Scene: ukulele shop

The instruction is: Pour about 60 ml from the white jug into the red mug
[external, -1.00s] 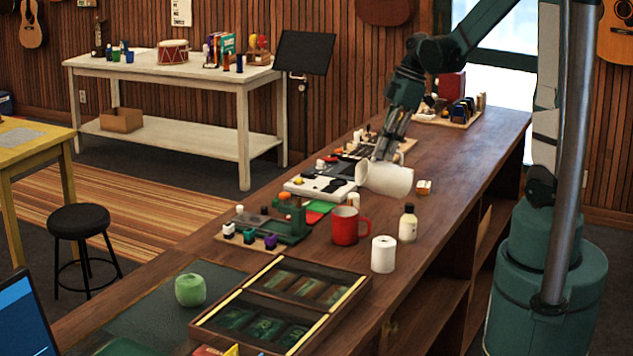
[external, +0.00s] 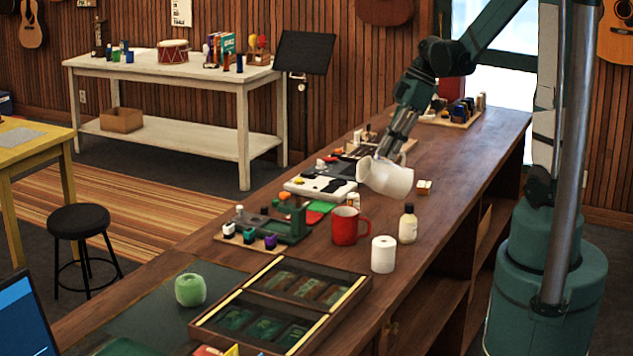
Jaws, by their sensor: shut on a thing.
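The white jug (external: 386,179) is in my gripper (external: 386,155) over the dark wooden counter. It is tilted far over, with its mouth toward the left. My gripper is shut on it from above; the fingertips are partly hidden behind the jug. The red mug (external: 345,227) stands upright on the counter, nearer the camera and a little left of the jug, with its handle to the right. The jug and the mug are apart. No stream of liquid can be seen, and the inside of the mug is too small to judge.
A white roll (external: 383,254) and a white bottle with a dark cap (external: 408,223) stand right of the mug. A small bottle (external: 354,200) is between jug and mug. A green tool on a board (external: 285,226) lies left, a divided case (external: 282,303) in front.

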